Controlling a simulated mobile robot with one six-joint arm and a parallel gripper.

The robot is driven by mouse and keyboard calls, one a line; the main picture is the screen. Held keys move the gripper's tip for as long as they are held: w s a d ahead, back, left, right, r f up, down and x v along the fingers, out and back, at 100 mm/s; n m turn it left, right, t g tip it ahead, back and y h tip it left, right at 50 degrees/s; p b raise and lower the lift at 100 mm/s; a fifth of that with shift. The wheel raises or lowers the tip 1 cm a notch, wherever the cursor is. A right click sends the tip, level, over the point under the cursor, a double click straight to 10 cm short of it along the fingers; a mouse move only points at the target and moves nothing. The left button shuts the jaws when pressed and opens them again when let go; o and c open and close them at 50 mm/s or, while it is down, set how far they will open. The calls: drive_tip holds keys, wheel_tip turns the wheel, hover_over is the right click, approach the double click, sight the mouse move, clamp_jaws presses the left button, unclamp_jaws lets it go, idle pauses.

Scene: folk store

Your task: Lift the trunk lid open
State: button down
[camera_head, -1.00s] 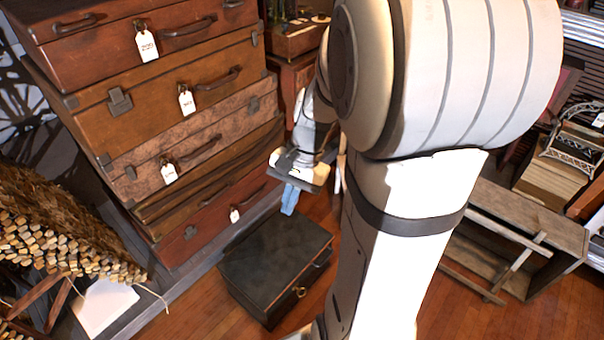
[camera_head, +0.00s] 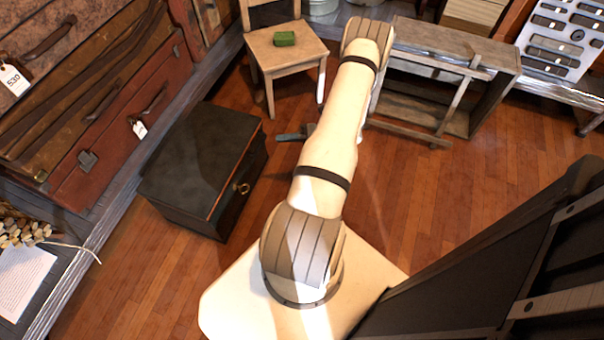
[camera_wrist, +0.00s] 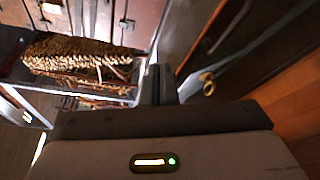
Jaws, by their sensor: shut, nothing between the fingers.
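The black trunk (camera_head: 195,158) stands on the wood floor left of my arm in the head view. Its lid is shut, and a brass ring (camera_head: 241,188) hangs on its front face. My gripper (camera_head: 290,136) is low beside the trunk's right end, apart from it in the head view, partly hidden by my arm. In the wrist view my gripper (camera_wrist: 163,84) is shut and empty. The trunk's dark front (camera_wrist: 222,45) and the brass ring (camera_wrist: 207,82) lie just right of the fingers; contact cannot be told.
Stacked suitcases (camera_head: 115,115) stand on a low platform at left. A wooden chair (camera_head: 270,50) with a green block (camera_head: 285,39) is behind the trunk. A wooden frame table (camera_head: 435,90) stands at back right. The floor (camera_head: 440,205) right of my arm is clear.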

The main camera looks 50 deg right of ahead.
drive_tip(key=s+d+f+m+t+h+b, duration=0.2)
drive_tip(key=f+m, duration=0.2)
drive_tip(key=f, duration=0.3)
drive_tip(key=s+d+f+m+t+h+b, duration=0.1)
drive_tip(key=s+f+m+t+h, duration=0.25)
drive_tip(key=f, duration=0.35)
drive_tip(key=m+p, duration=0.1)
approach(252, 147)
drive_tip(key=shift+d+r+g+y, duration=0.15)
drive_tip(key=shift+d+g+y, duration=0.1)
drive_tip(key=shift+g+y, duration=0.2)
drive_tip(key=shift+w, duration=0.1)
idle(1.1)
drive_tip(key=shift+b+x, duration=0.75)
drive_tip(key=shift+x, duration=2.7)
drive_tip(key=shift+w, duration=0.1)
drive_tip(key=shift+s+d, duration=0.1)
drive_tip(key=shift+s, duration=0.25)
